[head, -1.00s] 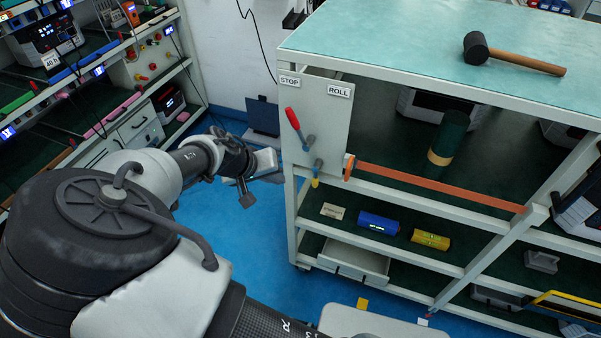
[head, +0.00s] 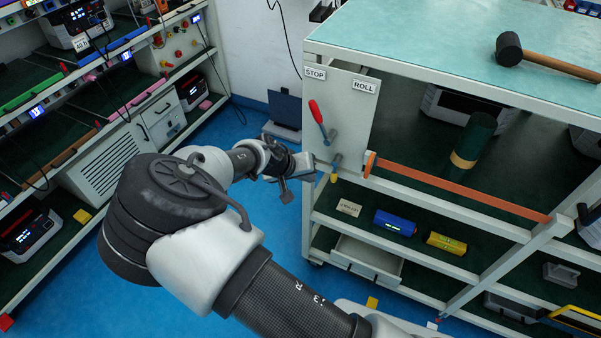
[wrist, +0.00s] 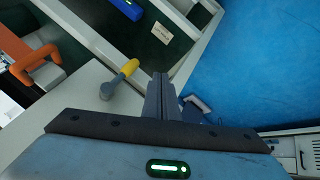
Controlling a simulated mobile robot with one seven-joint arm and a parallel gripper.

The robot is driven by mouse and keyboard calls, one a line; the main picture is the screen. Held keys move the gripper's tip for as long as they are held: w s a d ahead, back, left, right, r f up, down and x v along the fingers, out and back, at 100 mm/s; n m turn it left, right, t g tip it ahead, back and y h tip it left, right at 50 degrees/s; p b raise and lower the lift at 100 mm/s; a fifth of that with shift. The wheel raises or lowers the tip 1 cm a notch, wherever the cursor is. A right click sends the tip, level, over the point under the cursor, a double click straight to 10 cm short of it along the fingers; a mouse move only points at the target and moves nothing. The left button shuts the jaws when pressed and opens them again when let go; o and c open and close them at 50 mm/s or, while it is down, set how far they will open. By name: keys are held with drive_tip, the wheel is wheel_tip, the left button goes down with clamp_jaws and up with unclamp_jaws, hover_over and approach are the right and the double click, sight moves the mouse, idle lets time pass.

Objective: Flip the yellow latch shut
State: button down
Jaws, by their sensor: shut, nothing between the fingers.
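The yellow latch (head: 334,175) is a small lever with a grey pivot and a yellow tip, low on the light grey panel (head: 347,110). In the head view its yellow tip hangs down. In the wrist view the latch (wrist: 129,68) stands out from the panel. My gripper (head: 318,165) is just left of the latch in the head view, its fingers toward the panel. In the wrist view the shut, empty fingers (wrist: 160,80) are right of the latch, with a narrow gap in the picture. I cannot tell whether they touch.
A red-handled lever (head: 316,112) is above the latch, under the STOP label (head: 315,73). An orange bar (head: 460,190) runs right from the panel. A blue cylinder (head: 395,222) and a yellow cylinder (head: 445,243) lie on the shelf below.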

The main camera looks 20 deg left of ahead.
sight(335, 178)
drive_tip(key=shift+w+d+f, duration=0.1)
drive_tip(key=shift+w+d, duration=0.45)
drive_tip(key=shift+d, duration=0.35)
drive_tip(key=shift+w+d+f, duration=0.1)
drive_tip(key=shift+w+d, duration=0.45)
drive_tip(key=shift+d, duration=0.35)
drive_tip(key=shift+d+f+h, duration=0.2)
drive_tip(key=shift+h, duration=0.5)
drive_tip(key=shift+d+f+n+h+b, duration=0.3)
drive_tip(key=shift+n+h+b, duration=0.2)
drive_tip(key=shift+h+b, duration=0.2)
drive_tip(key=d+h+b, duration=0.1)
drive_tip(key=h, duration=0.1)
drive_tip(key=n+h+b, duration=0.1)
drive_tip(key=b, duration=0.1)
drive_tip(key=d+n+h+b, duration=0.1)
drive_tip(key=h+b, duration=0.1)
drive_tip(key=shift+s+d+t+h, duration=0.15)
drive_tip(key=shift+d+t+h, duration=0.15)
drive_tip(key=shift+t, duration=0.1)
drive_tip(key=shift+r+n, duration=0.25)
drive_tip(key=shift+n, duration=0.05)
drive_tip(key=shift+r, duration=0.8)
